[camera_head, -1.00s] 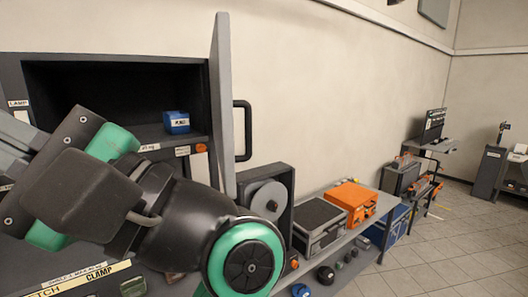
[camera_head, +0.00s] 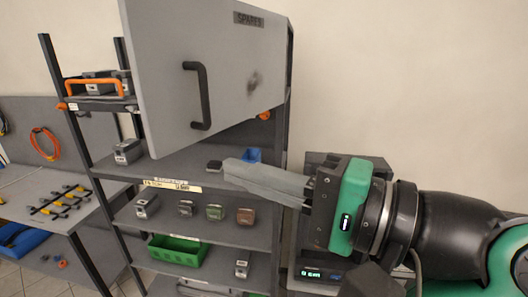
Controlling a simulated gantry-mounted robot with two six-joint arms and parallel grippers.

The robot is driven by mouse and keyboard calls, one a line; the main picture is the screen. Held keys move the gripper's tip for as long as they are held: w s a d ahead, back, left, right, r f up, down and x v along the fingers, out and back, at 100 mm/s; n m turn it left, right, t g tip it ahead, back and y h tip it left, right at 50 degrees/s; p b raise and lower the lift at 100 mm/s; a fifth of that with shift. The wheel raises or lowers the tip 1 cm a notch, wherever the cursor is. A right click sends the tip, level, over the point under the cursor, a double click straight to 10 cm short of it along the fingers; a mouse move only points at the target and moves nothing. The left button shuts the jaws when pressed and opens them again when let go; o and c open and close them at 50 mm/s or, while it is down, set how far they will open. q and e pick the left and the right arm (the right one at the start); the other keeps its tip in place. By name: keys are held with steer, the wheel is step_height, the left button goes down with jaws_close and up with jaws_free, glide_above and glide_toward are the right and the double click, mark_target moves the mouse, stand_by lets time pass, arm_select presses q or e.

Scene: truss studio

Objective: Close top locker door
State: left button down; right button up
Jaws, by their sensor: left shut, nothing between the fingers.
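The top locker door (camera_head: 215,75) is a grey panel with a "SPARES" label and a black bar handle (camera_head: 198,95). It stands partly open: its left edge swings out towards me and its right edge is at the locker's right post. It hides much of the top compartment. My right gripper is not in view.
Below the door, open shelves hold several small boxes (camera_head: 146,205) and a green bin (camera_head: 178,249). A blue box (camera_head: 248,155) sits behind my fingers. A tool bench (camera_head: 40,190) stands at left. The wall right of the locker is bare.

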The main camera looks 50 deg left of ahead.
arm_select(q)
glide_toward(153, 143)
steer(key=b+x, duration=0.1)
steer(key=x, duration=0.5)
steer(key=shift+s+a, duration=0.1)
steer(key=shift+a, duration=0.15)
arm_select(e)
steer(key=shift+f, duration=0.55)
arm_select(q)
steer(key=shift+a, duration=0.1)
